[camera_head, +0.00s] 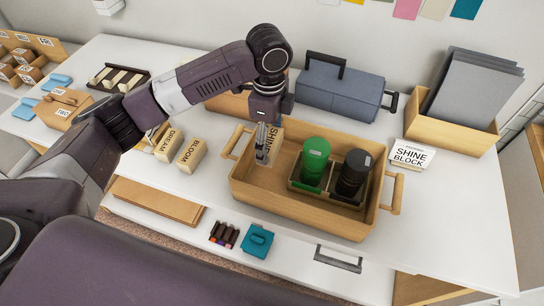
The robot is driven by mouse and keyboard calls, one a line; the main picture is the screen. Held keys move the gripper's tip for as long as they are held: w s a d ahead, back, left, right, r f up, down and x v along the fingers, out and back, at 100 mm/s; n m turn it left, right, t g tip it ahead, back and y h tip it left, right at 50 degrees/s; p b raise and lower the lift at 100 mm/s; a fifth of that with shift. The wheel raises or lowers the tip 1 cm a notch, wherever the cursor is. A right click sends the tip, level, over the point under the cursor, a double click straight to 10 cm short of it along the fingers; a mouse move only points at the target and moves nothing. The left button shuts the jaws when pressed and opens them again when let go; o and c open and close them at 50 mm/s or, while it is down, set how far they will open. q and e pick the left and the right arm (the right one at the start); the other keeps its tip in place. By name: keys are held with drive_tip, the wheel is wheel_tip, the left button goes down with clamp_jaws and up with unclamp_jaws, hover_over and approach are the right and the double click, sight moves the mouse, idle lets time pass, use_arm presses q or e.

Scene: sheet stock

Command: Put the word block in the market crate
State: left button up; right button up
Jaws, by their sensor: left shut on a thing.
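The market crate (310,222) is a light wooden box with a handle at each end, in the middle of the table. My left gripper (262,158) points down inside the outline of its back left part. It is shut on a pale wooden block lettered SHINE (275,143), which stands upright. I cannot tell whether the block touches the crate floor. Two more word blocks, DREAM (169,145) and BLOOM (191,155), stand on the table left of the crate. My right gripper is not in view.
A divided tray with a green canister (314,160) and a black canister (353,174) fills the crate's right part. A card reading SHINE BLOCK (411,155) stands to the right. A blue-grey toolbox (340,92) stands behind. The table's right front is clear.

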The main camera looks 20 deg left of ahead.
sight(270, 149)
use_arm(q)
drive_tip(key=f, duration=0.4)
drive_tip(key=shift+w+f+p, duration=0.1)
drive_tip(key=shift+w+p, duration=0.1)
drive_tip(key=shift+p, duration=0.1)
drive_tip(key=shift+f, duration=0.25)
wheel_tip(270, 149, down, 3)
drive_tip(key=shift+s+f+p, duration=0.1)
drive_tip(key=shift+f+p, duration=0.1)
drive_tip(key=shift+p, duration=0.25)
drive_tip(key=shift+f, duration=0.3)
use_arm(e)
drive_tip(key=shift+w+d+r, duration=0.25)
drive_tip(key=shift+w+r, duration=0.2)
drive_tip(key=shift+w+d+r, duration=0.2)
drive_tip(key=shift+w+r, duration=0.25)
use_arm(q)
drive_tip(key=shift+f, duration=0.1)
drive_tip(key=o, duration=1.3)
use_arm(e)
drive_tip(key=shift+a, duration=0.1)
